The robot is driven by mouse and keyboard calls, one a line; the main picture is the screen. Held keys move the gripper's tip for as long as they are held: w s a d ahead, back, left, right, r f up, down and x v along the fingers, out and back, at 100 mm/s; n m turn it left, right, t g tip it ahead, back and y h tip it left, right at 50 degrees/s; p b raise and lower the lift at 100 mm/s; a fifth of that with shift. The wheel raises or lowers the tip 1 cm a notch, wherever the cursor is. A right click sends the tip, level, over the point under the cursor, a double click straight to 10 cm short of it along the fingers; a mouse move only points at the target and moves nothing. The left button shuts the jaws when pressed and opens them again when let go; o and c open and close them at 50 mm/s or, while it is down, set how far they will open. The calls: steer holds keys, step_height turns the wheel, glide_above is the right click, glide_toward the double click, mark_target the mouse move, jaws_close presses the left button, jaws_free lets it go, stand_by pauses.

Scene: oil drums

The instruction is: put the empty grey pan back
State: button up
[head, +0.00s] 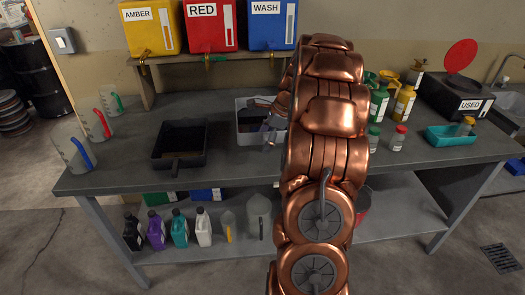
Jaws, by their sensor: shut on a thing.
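The light grey pan (244,137) is at the middle of the workbench, right of a black pan. My copper arm hides its right part. My gripper (268,130) shows in small part at the left edge of my arm, over the grey pan. It is shut on the grey pan, though its fingertips are mostly hidden. The small view does not show whether the pan touches the bench, or clearly what is inside it.
The black pan (180,158) lies left on the bench (120,178). Measuring jugs (75,155) stand at the left end. Right of my arm are small jars (397,140), a teal tray (450,136) and the black USED box (455,97). AMBER, RED and WASH containers (208,27) sit above.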

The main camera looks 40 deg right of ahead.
steer(key=shift+f+p, duration=1)
steer(key=shift+f, duration=2.55)
steer(key=o, duration=1.7)
steer(key=shift+f, duration=0.1)
steer(key=b+v, duration=0.3)
steer(key=v, duration=0.9)
steer(key=shift+s, duration=0.1)
